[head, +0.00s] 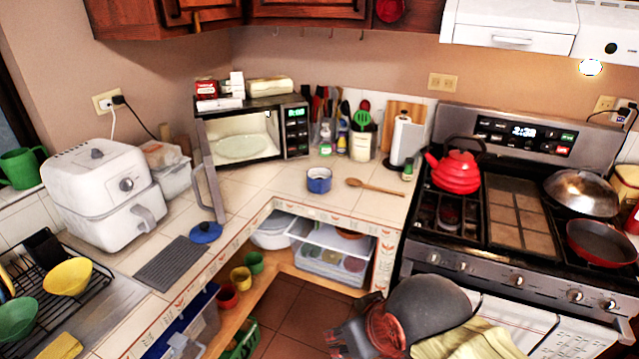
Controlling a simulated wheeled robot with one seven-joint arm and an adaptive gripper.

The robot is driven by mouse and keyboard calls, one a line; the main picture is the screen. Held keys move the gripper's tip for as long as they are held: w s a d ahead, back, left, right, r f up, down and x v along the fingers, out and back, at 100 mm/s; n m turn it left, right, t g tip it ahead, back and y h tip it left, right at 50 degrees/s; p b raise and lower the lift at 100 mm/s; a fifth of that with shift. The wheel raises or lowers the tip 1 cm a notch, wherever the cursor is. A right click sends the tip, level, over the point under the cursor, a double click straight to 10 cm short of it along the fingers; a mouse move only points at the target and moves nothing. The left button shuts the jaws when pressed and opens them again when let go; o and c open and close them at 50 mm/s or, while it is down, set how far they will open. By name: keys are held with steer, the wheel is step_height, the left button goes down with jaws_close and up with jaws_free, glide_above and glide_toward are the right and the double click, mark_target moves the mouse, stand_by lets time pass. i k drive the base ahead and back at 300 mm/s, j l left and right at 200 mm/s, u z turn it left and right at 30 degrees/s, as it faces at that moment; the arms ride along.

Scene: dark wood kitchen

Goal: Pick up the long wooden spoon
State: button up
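The long wooden spoon (375,187) lies flat on the tiled counter, its bowl end to the left and its handle pointing right toward the stove. It lies just right of a small blue pot and in front of the utensil crock. My gripper (350,336) is low in the head view, at the end of my dark arm, in front of the counter and well apart from the spoon. Its fingers are small and partly hidden, so I cannot tell whether they are open or shut.
A blue pot (319,180) sits left of the spoon. The utensil crock (362,142), paper towel roll (402,141) and a small green-capped bottle (408,171) stand behind it. The stove with a red kettle (455,172) is at right. The open microwave (245,148) is at left.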

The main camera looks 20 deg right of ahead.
mark_target(354, 182)
steer(key=z, duration=0.65)
steer(key=i+j+z, duration=0.25)
steer(key=i+z, duration=0.15)
steer(key=i+j+z, duration=0.75)
steer(key=j, duration=0.15)
steer(key=i+j, duration=0.25)
steer(key=j, duration=0.15)
steer(key=i+j, duration=0.2)
steer(key=j, duration=0.2)
steer(key=i+j, duration=0.25)
steer(key=j+z, duration=0.05)
steer(key=j, duration=0.05)
